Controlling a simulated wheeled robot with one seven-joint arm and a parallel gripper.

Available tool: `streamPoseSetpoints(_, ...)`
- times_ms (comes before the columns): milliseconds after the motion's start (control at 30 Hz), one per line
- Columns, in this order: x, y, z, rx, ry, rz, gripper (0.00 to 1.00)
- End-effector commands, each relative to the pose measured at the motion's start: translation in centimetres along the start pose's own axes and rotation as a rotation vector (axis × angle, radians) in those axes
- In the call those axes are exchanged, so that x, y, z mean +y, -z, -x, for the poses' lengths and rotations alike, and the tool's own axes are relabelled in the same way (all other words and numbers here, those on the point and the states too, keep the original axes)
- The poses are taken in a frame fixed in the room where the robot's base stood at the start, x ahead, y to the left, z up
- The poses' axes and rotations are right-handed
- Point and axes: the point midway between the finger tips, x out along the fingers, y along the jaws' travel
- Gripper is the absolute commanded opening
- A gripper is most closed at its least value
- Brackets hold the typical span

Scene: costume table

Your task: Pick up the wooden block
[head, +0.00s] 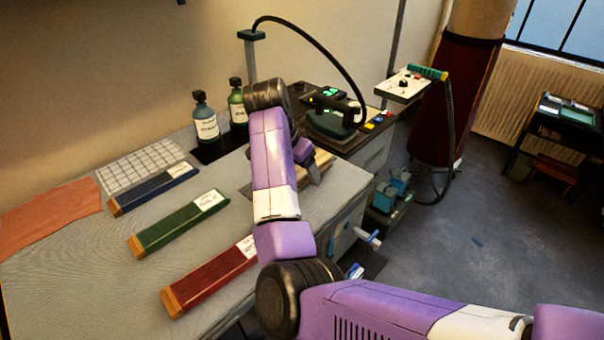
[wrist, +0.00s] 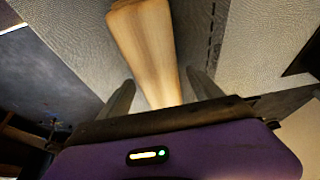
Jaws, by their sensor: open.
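The wooden block (wrist: 145,45) is a long, pale tan piece with visible grain, lying on the grey cloth-covered table (head: 100,285). In the wrist view it runs from the top edge down between the two dark fingers of my gripper (wrist: 160,78). The fingers are open, one on each side, with a gap visible on both sides. The block's lower end is hidden behind the gripper body. In the head view my arm covers most of the block and the gripper, and only a tan part of the block (head: 322,158) shows beside it.
Red (head: 210,277), green (head: 178,224) and blue (head: 153,189) bolts lie left of my arm. Two bottles (head: 205,120) stand at the back, near an iron (head: 332,120) on a dark surface. An orange cloth (head: 45,215) lies at far left.

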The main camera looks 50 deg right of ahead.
Motion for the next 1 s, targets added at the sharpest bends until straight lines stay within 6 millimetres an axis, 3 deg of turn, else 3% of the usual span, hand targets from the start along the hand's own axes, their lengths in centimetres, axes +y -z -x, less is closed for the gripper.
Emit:
streamPoseSetpoints(333, 0.02, 0.01, -1.02, 0.0, 0.001, -0.001, 0.75)
streamPoseSetpoints(733, 0.01, 0.03, -0.98, 0.001, 0.001, 0.0, 0.0)
streamPoseSetpoints(1000, -0.03, 0.09, -0.86, 0.002, 0.002, -0.001, 0.0)
